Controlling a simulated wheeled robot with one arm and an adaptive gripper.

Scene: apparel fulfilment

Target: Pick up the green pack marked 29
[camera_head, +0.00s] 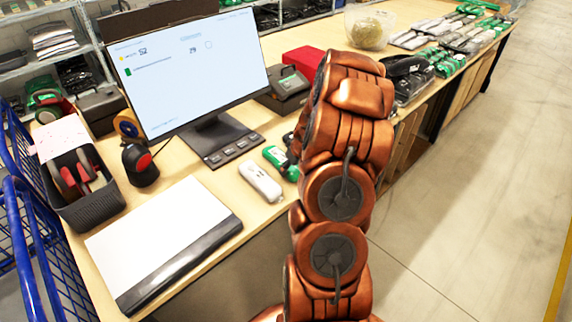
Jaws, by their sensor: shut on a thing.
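My copper-coloured arm rises through the middle of the view and hides what lies behind it. My gripper cannot be made out; it is not visible past the arm. A small green pack with a white part (279,161) lies on the table just left of the arm, partly covered by it. A dark shape stands close beside that pack at the arm's edge and is too small to identify. Several more green and white packs (440,60) lie in rows on the far table. No number 29 is readable on any pack. The monitor (190,70) shows "29" on its screen.
A white device (261,182) lies left of the green pack. A white flat board (160,245) lies in front. A dark basket (90,205), a clear bowl (369,28) and a red box (303,62) also stand on the table. Open floor (480,180) lies to the right.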

